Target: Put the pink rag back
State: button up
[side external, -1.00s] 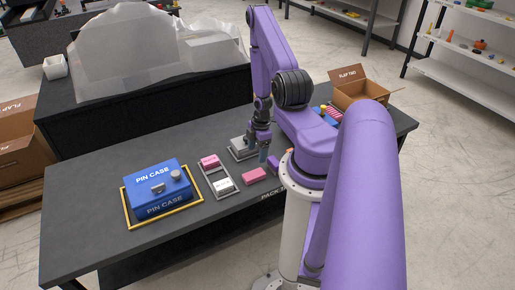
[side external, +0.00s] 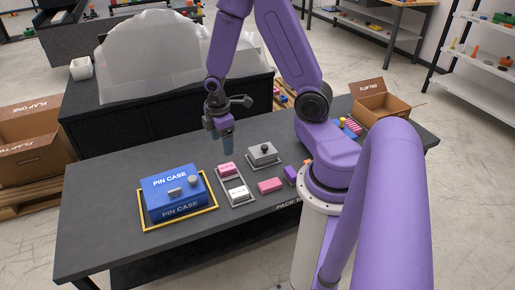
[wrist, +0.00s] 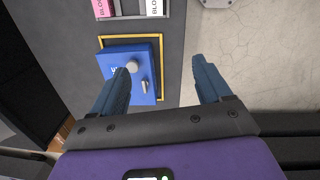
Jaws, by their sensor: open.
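No thing is plainly a rag. A plain pink block-like piece (side external: 270,185) lies on the dark table, right of the slotted tray. A pink-and-white striped piece (side external: 351,127) lies near the carton at the back right; I cannot tell if it is cloth. Another pink block (side external: 227,168) sits in the far part of the tray (side external: 249,197), a white block (side external: 238,193) in its near part. My gripper (side external: 228,146) is open and empty, above the table behind the tray. In the wrist view, its fingers (wrist: 162,72) are apart, with the blue pin case (wrist: 141,88) beyond.
The blue case (side external: 173,190) stands inside a yellow frame at the left. A grey knobbed piece (side external: 262,154) sits behind the plain pink piece. A purple block (side external: 290,175) is by my base. An open carton (side external: 385,103) stands at the back right. The table's left front is bare.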

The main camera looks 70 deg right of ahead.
jog(key=s+a+r+n, duration=0.1)
jog(key=s+a+r, duration=0.4)
jog(key=a, duration=0.2)
jog(key=s+a+r, duration=0.5)
jog(key=a+r, duration=0.1)
jog(key=a, duration=0.2)
jog(key=s+a+r+y, duration=0.1)
jog(key=s+r, duration=0.2)
jog(key=s, duration=0.4)
jog(key=shift+s+a+n, duration=0.2)
jog(key=shift+s+n, duration=0.2)
jog(key=shift+r, duration=0.1)
